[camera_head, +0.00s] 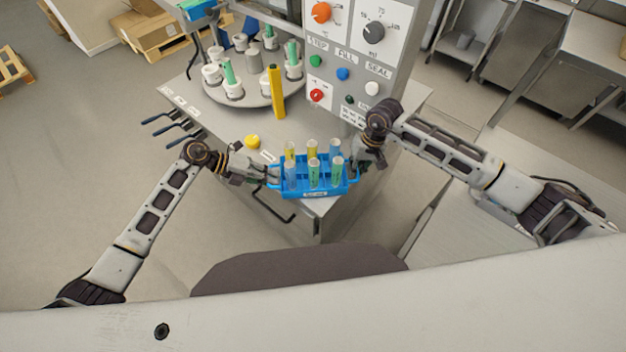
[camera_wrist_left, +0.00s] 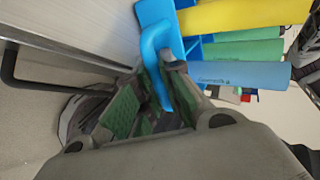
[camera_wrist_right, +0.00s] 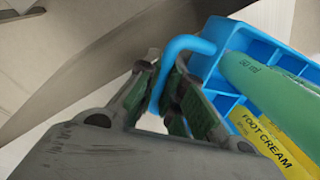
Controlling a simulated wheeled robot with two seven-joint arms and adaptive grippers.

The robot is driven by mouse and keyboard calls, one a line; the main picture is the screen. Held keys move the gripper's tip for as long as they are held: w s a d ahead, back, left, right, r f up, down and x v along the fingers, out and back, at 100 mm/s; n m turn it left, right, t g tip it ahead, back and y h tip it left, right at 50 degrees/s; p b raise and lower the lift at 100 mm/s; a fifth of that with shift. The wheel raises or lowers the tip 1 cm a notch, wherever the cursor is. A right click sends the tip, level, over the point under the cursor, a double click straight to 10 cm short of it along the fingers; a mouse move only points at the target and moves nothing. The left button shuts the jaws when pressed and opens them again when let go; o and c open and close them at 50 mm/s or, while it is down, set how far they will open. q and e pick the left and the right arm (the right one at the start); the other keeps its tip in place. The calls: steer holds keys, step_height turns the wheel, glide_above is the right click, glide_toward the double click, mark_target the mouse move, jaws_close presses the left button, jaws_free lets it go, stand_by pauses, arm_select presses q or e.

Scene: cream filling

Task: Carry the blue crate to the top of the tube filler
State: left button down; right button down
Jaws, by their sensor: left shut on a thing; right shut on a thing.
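The blue crate (camera_head: 316,188) holds several upright tubes, blue, green and yellow, and is at the front edge of the machine's table. My left gripper (camera_head: 268,176) is shut on the crate's left handle, which shows between the fingers in the left wrist view (camera_wrist_left: 160,75). My right gripper (camera_head: 356,172) is shut on the right handle, seen in the right wrist view (camera_wrist_right: 172,70). I cannot tell whether the crate touches the table. The tube filler (camera_head: 350,70) stands behind it, with knobs and buttons on its front panel; its top is out of view.
A round carousel (camera_head: 262,95) with white holders and several green tubes is at the back left. A yellow post (camera_head: 276,92) stands before it. A yellow button (camera_head: 252,141) and blue-handled levers (camera_head: 178,128) are left of the crate. Steel tables stand at the right.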

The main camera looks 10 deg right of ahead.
arm_select(q)
steer(key=shift+a+f, duration=0.15)
steer(key=shift+f, duration=0.1)
arm_select(e)
steer(key=shift+d+f, duration=0.25)
arm_select(q)
steer(key=c, duration=1.6)
jaws_free()
steer(key=shift+c, duration=0.2)
arm_select(e)
steer(key=c, duration=1.6)
jaws_free()
steer(key=shift+c, duration=0.2)
arm_select(q)
steer(key=shift+o, duration=0.5)
arm_select(e)
steer(key=shift+o, duration=0.5)
steer(key=shift+a, duration=0.15)
arm_select(q)
steer(key=shift+r, duration=0.1)
arm_select(e)
steer(key=shift+a, duration=0.1)
arm_select(q)
steer(key=v, duration=0.7)
steer(key=shift+a+r, duration=0.25)
steer(key=shift+a, duration=0.1)
arm_select(e)
steer(key=shift+r, duration=0.1)
